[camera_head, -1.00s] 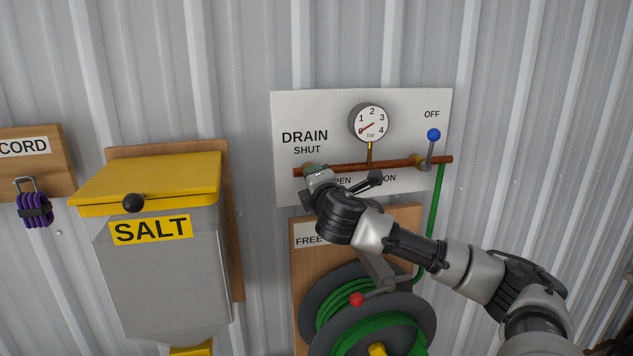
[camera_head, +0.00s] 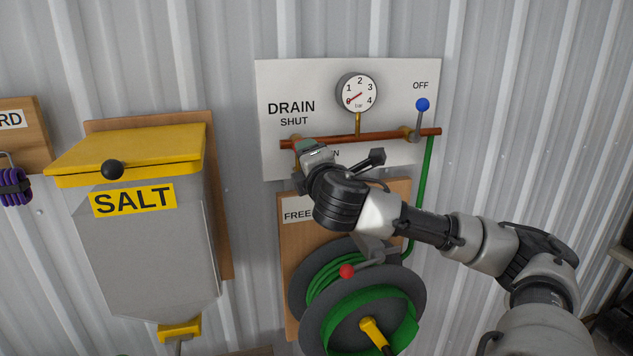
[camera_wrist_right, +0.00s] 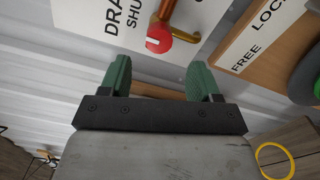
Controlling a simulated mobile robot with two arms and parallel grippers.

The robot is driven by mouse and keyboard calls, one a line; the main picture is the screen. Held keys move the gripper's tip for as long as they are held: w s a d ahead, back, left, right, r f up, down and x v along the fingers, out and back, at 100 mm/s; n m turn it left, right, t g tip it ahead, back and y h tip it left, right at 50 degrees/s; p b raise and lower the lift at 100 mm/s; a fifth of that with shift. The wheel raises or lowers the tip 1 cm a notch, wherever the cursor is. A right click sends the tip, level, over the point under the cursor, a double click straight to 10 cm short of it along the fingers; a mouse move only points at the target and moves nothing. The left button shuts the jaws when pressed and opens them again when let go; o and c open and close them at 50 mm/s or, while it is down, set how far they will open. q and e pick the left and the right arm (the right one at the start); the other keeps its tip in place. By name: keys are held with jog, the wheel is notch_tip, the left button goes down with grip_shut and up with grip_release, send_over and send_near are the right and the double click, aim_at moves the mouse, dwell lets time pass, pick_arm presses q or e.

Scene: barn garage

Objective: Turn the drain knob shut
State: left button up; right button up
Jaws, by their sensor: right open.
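The drain knob (camera_wrist_right: 158,38) is red with a short white mark on its face. In the right wrist view it is at the top, on a brass fitting, just beyond the gap between my fingertips and apart from them. My right gripper (camera_wrist_right: 159,66) is open and empty, with green finger pads either side of that gap. In the head view my right gripper (camera_head: 316,152) is in front of the left end of the copper pipe (camera_head: 368,138) and hides the knob. The white panel (camera_head: 285,78) reads DRAIN and SHUT above there. My left gripper is not in view.
A gauge (camera_head: 356,93) and a blue-tipped lever (camera_head: 422,105) marked OFF are on the panel to the right. A hose reel (camera_head: 305,295) hangs below my right arm. A yellow-lidded salt bin (camera_head: 150,250) is to the left.

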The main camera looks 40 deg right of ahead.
jog(key=b+v, duration=0.1)
jog(key=v, duration=0.4)
jog(key=shift+b, duration=0.4)
